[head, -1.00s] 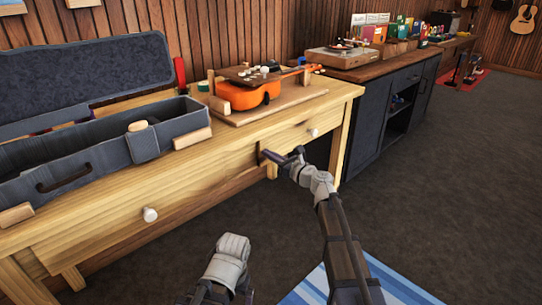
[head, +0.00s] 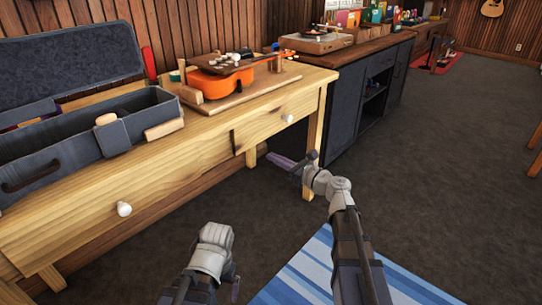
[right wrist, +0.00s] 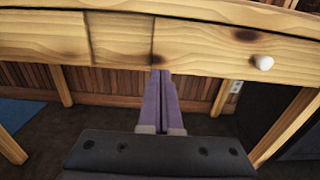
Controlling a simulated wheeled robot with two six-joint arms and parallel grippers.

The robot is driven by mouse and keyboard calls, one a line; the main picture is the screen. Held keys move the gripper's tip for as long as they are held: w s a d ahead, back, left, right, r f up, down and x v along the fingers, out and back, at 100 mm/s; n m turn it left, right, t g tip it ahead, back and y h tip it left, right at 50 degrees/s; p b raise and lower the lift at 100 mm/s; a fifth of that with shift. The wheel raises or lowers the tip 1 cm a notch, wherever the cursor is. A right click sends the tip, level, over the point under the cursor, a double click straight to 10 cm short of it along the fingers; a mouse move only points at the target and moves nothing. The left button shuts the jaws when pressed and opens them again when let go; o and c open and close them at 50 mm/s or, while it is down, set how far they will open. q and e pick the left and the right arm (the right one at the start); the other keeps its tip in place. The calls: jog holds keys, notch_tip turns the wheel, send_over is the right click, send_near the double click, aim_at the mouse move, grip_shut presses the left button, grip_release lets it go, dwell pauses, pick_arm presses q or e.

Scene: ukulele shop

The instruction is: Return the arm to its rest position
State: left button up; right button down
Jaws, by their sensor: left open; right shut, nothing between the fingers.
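My right gripper (head: 278,159) is shut and empty, its purple fingers pointing at the workbench (head: 75,232) in the head view. In the right wrist view the closed fingers (right wrist: 160,74) lie side by side, with their tips at the lower edge of the bench front (right wrist: 200,48) in the picture. Whether they touch it cannot be told. My left gripper (head: 236,288) is low in the head view, away from the bench. It is open, though its fingers are mostly hidden behind its wrist.
An orange ukulele (head: 228,82) lies on a wooden board on the bench. An open dark case (head: 60,150) stands to its left. A dark cabinet (head: 345,115) with a record player (head: 318,40) is beyond. A striped blue rug (head: 318,268) and open floor (head: 455,190) lie at right.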

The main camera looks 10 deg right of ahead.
jog(key=s+a+f+n+g+h+p, duration=0.1)
jog(key=s+a+f+n+g+h, duration=0.1)
jog(key=s+a+f+n+g, duration=1.15)
jog(key=s+d+f+n+h, duration=0.1)
jog(key=s+f+n+h, duration=0.15)
jog(key=s+n, duration=0.3)
jog(key=s+d+f+n+h+p, duration=0.1)
jog(key=s+d+f+n+h, duration=0.1)
jog(key=s+n+h, duration=0.3)
jog(key=s+d+f+n+h, duration=0.1)
jog(key=s+f+n+h, duration=0.15)
jog(key=n, duration=0.45)
pick_arm(q)
notch_tip(320, 180, up, 40)
jog(key=p, duration=3.8)
pick_arm(e)
notch_tip(320, 180, up, 39)
jog(key=s+n, duration=0.1)
jog(key=shift+s+d+f+g, duration=0.15)
jog(key=shift+d+g, duration=0.15)
jog(key=shift+g, duration=0.15)
